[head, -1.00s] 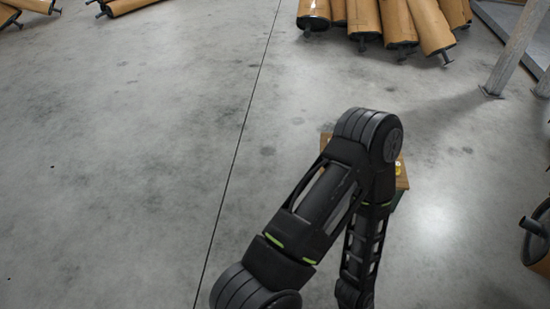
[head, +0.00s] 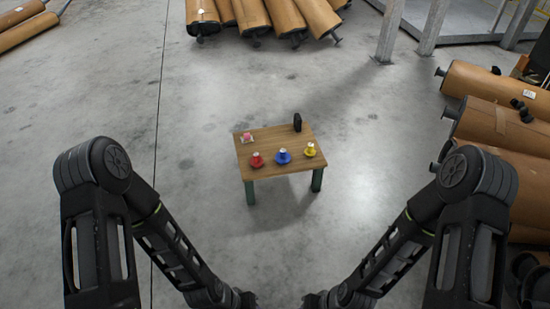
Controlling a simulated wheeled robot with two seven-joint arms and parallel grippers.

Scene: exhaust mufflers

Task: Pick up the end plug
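A small wooden table (head: 262,168) with dark green legs stands on the floor ahead. On its near side sit a red piece (head: 256,160), a blue piece (head: 283,156) and a yellow piece (head: 310,150), each with a pale top. A pink piece on a white base (head: 246,138) is at the back left. A black upright object (head: 297,122) is at the back right. I cannot tell which of these is the end plug. Both my forearms reach down to the bottom edge, short of the table. No gripper fingers can be made out there.
Brown wrapped mufflers (head: 268,14) lie at the back, with more stacked at the right (head: 495,122) and some at the far left (head: 28,30). Grey posts (head: 388,30) stand at the back right. The floor around the table is clear.

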